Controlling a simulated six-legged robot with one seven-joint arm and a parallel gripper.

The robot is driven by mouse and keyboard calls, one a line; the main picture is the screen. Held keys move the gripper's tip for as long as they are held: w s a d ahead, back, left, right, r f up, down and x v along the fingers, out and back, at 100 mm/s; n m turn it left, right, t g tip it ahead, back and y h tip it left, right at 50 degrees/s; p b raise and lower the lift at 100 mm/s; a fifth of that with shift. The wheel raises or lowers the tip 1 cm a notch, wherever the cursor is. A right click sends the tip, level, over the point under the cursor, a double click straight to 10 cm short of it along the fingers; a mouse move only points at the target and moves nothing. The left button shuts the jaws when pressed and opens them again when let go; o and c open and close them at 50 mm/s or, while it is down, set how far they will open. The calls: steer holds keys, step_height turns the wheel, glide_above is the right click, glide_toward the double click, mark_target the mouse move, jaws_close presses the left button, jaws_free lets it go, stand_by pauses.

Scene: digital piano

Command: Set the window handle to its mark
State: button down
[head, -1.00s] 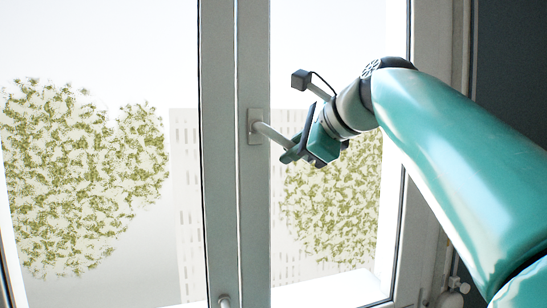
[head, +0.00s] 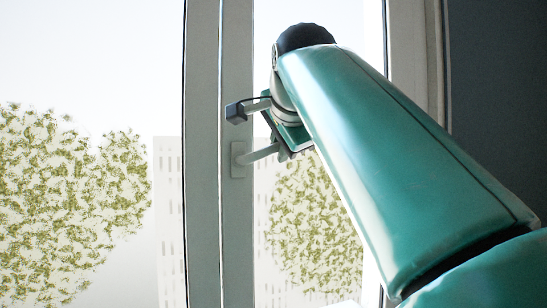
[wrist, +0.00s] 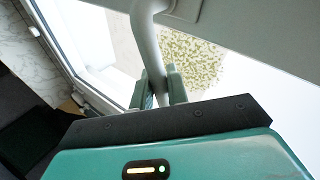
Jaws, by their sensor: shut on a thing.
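The window handle (head: 262,153) is a pale grey lever on a plate (head: 237,160) fixed to the window's middle post. Its lever points right and slightly upward in the head view. My gripper (head: 285,150) is shut on the lever's outer part, and the arm partly hides it in the head view. In the wrist view the handle (wrist: 147,45) comes down from the top and passes between the two green fingers (wrist: 160,84) of my gripper. I cannot make out a mark for the handle.
The window's middle post (head: 205,80) stands upright beside the handle. The right window frame (head: 413,60) and a dark wall (head: 490,90) lie to the right, behind my arm. Glass panes with trees outside are on both sides of the post.

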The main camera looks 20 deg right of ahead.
mark_target(244, 157)
steer(key=a+r+n+h, duration=0.1)
steer(key=r+n+h, duration=0.1)
steer(key=shift+a+r+n+t+h, duration=0.25)
steer(key=shift+a+n+t+h, duration=0.15)
steer(key=a+n+h, duration=0.1)
steer(key=a+r+n+t+h, duration=0.1)
steer(key=shift+a+r+n, duration=0.2)
steer(key=shift+r+n, duration=0.05)
steer(key=shift+n, duration=0.15)
steer(key=shift+a+r+n+t+h, duration=0.25)
steer(key=shift+a+n+t+h, duration=0.35)
steer(key=shift+a+n+h, duration=0.4)
steer(key=shift+a+n+t, duration=0.3)
steer(key=shift+a+n, duration=0.05)
steer(key=shift+n, duration=0.45)
steer(key=c, duration=1.4)
jaws_free()
steer(key=shift+a, duration=0.15)
steer(key=shift+s, duration=0.1)
